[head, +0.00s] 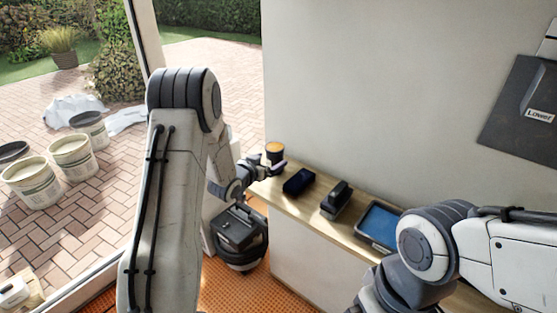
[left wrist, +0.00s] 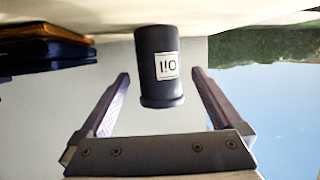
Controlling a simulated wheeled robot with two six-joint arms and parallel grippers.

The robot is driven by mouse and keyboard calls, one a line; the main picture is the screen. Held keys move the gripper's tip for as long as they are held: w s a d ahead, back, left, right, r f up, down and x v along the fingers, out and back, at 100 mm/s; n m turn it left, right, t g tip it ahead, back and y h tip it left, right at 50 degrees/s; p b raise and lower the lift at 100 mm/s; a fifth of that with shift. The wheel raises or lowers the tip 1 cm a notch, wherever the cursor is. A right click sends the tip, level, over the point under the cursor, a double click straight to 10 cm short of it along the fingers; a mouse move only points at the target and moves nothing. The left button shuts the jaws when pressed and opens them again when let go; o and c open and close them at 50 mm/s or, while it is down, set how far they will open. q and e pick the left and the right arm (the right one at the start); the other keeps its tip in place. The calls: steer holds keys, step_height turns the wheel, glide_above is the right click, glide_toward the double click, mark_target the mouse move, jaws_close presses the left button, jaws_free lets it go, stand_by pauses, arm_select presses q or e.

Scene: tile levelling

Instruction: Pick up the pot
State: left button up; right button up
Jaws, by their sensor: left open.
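The pot is a small dark cylinder with an orange top (head: 275,148) at the far end of the wooden shelf top (head: 266,190). In the left wrist view the pot (left wrist: 160,62) shows upside down, with a white label reading "Oil". My left gripper (head: 277,167) is at the pot in the head view. In the left wrist view the open fingers of the left gripper (left wrist: 161,76) stand on either side of the pot, with a gap at each side. My right arm enters at the lower right of the head view, but its gripper is out of sight.
Several buckets (head: 73,156) stand on paving outside, left.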

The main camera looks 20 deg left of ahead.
arm_select(q)
steer(key=p+x, duration=0.2)
steer(key=x, duration=0.2)
steer(key=shift+w+d, duration=0.1)
steer(key=shift+w, duration=0.25)
steer(key=shift+w+f, duration=0.15)
steer(key=shift+w, duration=0.15)
steer(key=shift+d, duration=0.1)
steer(key=shift+c, duration=0.3)
steer(key=c, duration=1.5)
